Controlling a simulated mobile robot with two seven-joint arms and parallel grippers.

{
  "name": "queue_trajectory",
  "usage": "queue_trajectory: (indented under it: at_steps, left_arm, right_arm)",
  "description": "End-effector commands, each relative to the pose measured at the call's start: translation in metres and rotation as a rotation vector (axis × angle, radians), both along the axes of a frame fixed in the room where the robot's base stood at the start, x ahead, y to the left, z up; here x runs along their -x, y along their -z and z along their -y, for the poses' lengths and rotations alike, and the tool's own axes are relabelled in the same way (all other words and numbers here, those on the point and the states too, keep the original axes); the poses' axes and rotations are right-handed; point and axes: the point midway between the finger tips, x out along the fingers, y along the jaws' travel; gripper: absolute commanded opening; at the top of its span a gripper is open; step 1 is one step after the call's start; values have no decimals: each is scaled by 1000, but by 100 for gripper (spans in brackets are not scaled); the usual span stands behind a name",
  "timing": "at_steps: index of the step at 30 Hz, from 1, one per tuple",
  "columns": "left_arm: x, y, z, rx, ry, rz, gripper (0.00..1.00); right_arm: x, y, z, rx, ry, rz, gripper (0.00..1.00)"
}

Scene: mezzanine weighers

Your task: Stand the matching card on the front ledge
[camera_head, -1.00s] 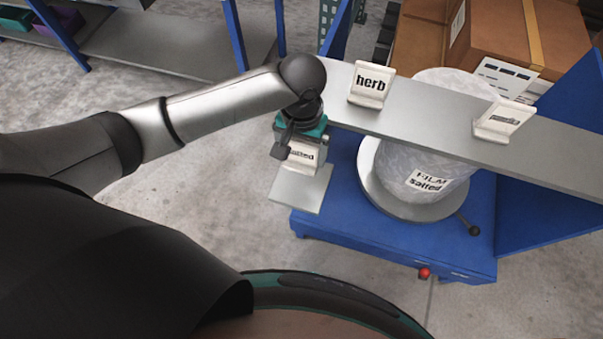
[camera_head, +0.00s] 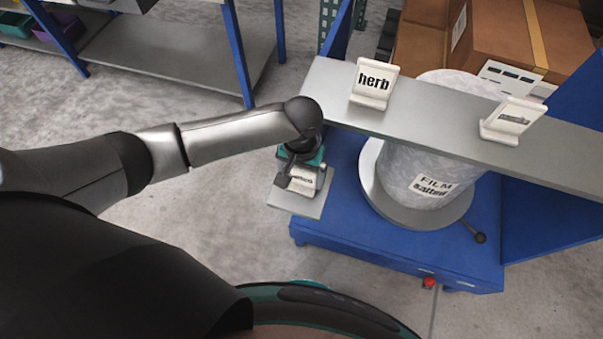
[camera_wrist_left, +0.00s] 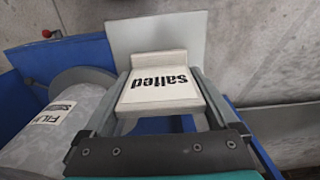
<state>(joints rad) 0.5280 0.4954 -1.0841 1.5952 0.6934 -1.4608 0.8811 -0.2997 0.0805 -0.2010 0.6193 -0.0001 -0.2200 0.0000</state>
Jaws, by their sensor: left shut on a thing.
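My left gripper (camera_head: 303,176) is shut on a white card with "salted" (camera_wrist_left: 160,94) in black letters. The card (camera_head: 302,183) is over the small grey front ledge (camera_head: 287,203), which also shows in the left wrist view (camera_wrist_left: 135,33). I cannot tell whether the card touches the ledge. The wrapped roll (camera_head: 415,163) has a label reading "FILM salted" (camera_head: 432,187). A "herb" card (camera_head: 373,82) and another card (camera_head: 512,119), too small to read, stand on the grey shelf above. My right gripper is out of view.
The grey shelf (camera_head: 443,125) crosses above the roll, close to my left wrist. The roll stands on a round grey pan over a blue base (camera_head: 345,228) with a red button (camera_head: 428,282). Brown boxes (camera_head: 500,40) are behind. Clear floor (camera_head: 225,215) lies left.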

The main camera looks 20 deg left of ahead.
Motion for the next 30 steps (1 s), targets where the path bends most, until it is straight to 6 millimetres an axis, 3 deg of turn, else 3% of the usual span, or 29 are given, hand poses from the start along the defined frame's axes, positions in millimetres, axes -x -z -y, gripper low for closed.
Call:
queue_trajectory:
  at_steps: [2, 3, 4, 14, 30]
  left_arm:
    - [0, 3, 0, 0, 0, -1, 38]
    - [0, 3, 0, 0, 0, -1, 97]
    - [0, 3, 0, 0, 0, -1, 100]
    - [0, -2, 0, 0, 0, 1, 100]
    - [0, -105, 0, 1, -1, 0, 100]
  right_arm:
    - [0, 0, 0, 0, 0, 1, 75]
    - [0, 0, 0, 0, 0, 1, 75]
    - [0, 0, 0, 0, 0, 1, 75]
    - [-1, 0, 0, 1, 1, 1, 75]
    - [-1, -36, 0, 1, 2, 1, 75]
